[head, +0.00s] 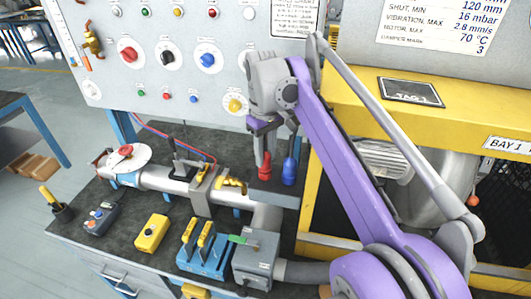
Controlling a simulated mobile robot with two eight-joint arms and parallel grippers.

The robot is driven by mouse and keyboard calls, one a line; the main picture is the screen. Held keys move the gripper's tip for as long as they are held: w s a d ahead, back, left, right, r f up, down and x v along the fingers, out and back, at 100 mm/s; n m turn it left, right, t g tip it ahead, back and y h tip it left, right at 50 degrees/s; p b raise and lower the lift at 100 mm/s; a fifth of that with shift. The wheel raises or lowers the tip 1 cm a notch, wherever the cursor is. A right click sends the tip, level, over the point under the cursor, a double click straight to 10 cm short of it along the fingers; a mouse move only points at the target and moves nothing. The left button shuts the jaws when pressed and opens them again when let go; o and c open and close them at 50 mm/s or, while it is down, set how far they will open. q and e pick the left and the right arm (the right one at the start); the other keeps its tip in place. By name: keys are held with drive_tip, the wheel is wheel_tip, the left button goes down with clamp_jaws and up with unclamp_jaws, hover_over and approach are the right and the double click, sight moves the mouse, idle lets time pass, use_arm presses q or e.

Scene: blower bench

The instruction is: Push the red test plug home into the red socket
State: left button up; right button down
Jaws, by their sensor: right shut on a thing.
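My right gripper (265,148) hangs down from the purple arm in front of the white panel, over the right part of the bench. It is shut on a red plug-like piece (265,170), which appears to be the red test plug and points down. A similar blue piece (289,172) is just to its right. The lower end of the red piece is hard to make out, and I cannot tell whether it touches anything. Which part is the red socket is unclear; a small red round fitting (166,96) is on the panel. My left gripper is not in view.
The white panel (225,85) carries several coloured knobs. A grey pipe (155,179) with yellow-handled valves crosses the dark bench. A yellow box (150,233) and a blue unit (205,258) stand in front. A yellow frame (355,95) bounds the right side.

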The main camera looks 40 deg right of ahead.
drive_tip(key=shift+f, duration=0.3)
idle(0.4)
drive_tip(key=c, duration=0.5)
unclamp_jaws()
wheel_tip(320, 180, up, 11)
drive_tip(key=shift+f+p, duration=0.1)
drive_tip(key=shift+p, duration=0.65)
